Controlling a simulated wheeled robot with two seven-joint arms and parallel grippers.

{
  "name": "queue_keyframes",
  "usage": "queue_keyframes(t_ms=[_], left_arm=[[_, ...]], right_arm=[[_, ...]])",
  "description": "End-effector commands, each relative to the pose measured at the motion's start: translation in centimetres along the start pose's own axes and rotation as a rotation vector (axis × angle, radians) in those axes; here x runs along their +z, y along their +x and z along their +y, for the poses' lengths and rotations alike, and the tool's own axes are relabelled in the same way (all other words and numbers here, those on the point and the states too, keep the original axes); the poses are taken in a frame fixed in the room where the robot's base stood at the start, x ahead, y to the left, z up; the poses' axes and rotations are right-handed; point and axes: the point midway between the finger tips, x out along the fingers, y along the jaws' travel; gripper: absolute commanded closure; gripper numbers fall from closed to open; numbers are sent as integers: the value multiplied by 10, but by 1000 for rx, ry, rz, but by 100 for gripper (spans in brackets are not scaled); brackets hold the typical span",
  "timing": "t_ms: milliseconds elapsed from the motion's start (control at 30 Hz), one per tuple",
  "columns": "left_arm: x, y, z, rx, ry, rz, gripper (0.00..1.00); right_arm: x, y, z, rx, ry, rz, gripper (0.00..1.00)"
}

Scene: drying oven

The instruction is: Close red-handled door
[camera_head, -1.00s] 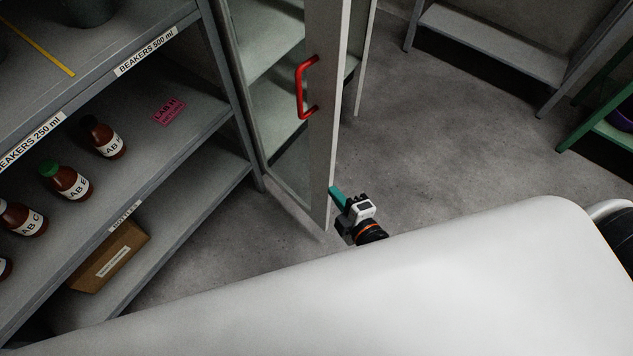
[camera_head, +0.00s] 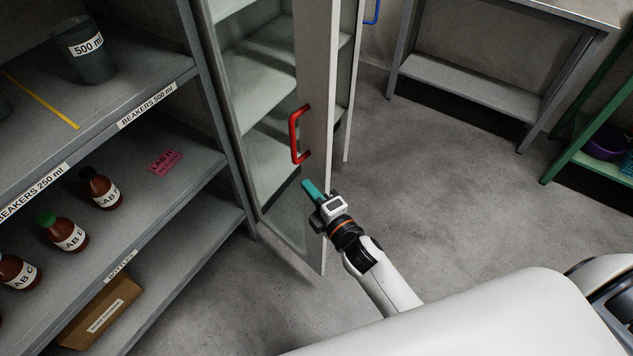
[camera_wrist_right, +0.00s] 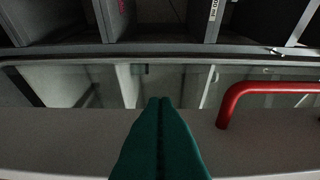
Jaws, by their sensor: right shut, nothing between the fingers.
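The red-handled door (camera_head: 315,150) is a tall glazed door with a pale frame, standing open in the head view. Its red handle (camera_head: 294,136) is on the face toward the shelves; it also shows at the right in the right wrist view (camera_wrist_right: 232,100). My right gripper (camera_head: 307,186) has teal fingers, just below the handle and close to the door's frame. The fingers (camera_wrist_right: 160,104) are shut and empty, apart from the handle. I cannot tell whether they touch the door. My left gripper is not in view.
A grey shelf unit (camera_head: 210,112) with bottles and a beaker stands at the left, close to the door. A blue handle (camera_head: 372,10) shows behind the door. A grey table (camera_head: 480,85) and a green rack (camera_head: 590,150) stand at the right. The floor between is clear.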

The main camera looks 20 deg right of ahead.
Motion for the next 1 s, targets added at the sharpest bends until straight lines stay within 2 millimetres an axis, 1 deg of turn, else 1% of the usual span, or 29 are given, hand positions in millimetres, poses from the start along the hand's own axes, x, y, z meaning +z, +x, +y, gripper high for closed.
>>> queue_keyframes(t_ms=[33, 100, 200, 600, 767, 867, 1000], left_arm=[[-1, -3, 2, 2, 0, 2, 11], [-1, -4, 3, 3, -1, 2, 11], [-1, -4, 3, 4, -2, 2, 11], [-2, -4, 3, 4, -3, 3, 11], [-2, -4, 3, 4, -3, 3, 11], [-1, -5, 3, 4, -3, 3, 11], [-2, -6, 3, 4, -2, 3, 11]], right_arm=[[-6, 2, -2, 0, -2, -1, 100], [-12, 3, -1, 0, -2, -1, 100], [-17, 4, -1, -1, 0, 0, 100], [-19, 4, 0, -1, 1, -2, 100], [-24, 7, 0, -5, -3, -22, 100], [-33, 9, 0, -6, -5, -49, 100], [-53, 14, 0, -7, -8, -101, 100]])
